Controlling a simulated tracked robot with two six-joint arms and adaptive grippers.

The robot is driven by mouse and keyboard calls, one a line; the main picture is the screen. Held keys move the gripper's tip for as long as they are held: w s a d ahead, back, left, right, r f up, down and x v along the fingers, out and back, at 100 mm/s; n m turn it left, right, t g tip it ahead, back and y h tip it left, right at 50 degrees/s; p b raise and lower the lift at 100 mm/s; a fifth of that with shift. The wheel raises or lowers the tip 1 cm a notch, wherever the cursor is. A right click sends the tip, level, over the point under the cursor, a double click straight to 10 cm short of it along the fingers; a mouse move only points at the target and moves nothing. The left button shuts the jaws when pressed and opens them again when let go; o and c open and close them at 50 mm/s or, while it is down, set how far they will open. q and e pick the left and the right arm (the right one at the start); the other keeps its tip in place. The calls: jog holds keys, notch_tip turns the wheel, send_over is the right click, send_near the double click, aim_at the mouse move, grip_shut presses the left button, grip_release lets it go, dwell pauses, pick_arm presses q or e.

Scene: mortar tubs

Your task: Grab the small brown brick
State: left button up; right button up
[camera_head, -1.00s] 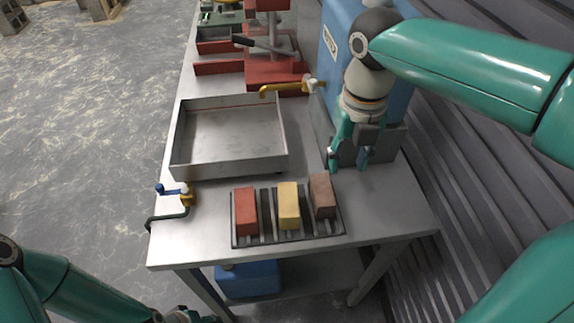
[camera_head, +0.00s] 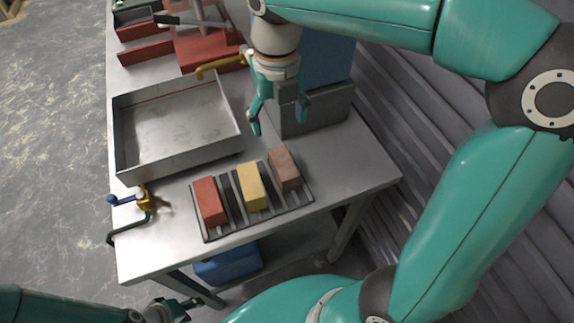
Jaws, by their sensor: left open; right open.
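The small brown brick (camera_head: 284,169) stands at the right end of a dark slatted rack (camera_head: 236,222) on the metal table. A yellow brick (camera_head: 252,187) is in the middle of the rack and a red brick (camera_head: 209,201) at its left end. My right gripper (camera_head: 279,130) is open and empty, pointing down above the table just behind the brown brick, apart from it. My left gripper (camera_head: 181,312) is low at the bottom edge, in front of the table and below its top, open and away from the bricks.
A shallow metal tray (camera_head: 178,165) stands behind the rack. A blue-handled valve with a bent pipe (camera_head: 144,198) is at the table's left edge. A grey-and-blue machine (camera_head: 318,112) stands behind my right gripper. The ribbed wall (camera_head: 395,130) is to the right.

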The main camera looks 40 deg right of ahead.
aim_at(284, 162)
notch_tip(284, 162, down, 11)
jog(key=shift+r+b, duration=0.1)
jog(key=shift+b, duration=0.3)
jog(key=shift+s+d+f, duration=0.1)
jog(key=shift+s+f, duration=0.1)
jog(key=shift+f, duration=1.15)
jog(key=shift+s+d+f, duration=0.1)
jog(key=shift+s+f, duration=0.05)
jog(key=shift+f, duration=1.15)
jog(key=shift+c, duration=0.3)
jog(key=shift+r, duration=0.1)
grip_shut()
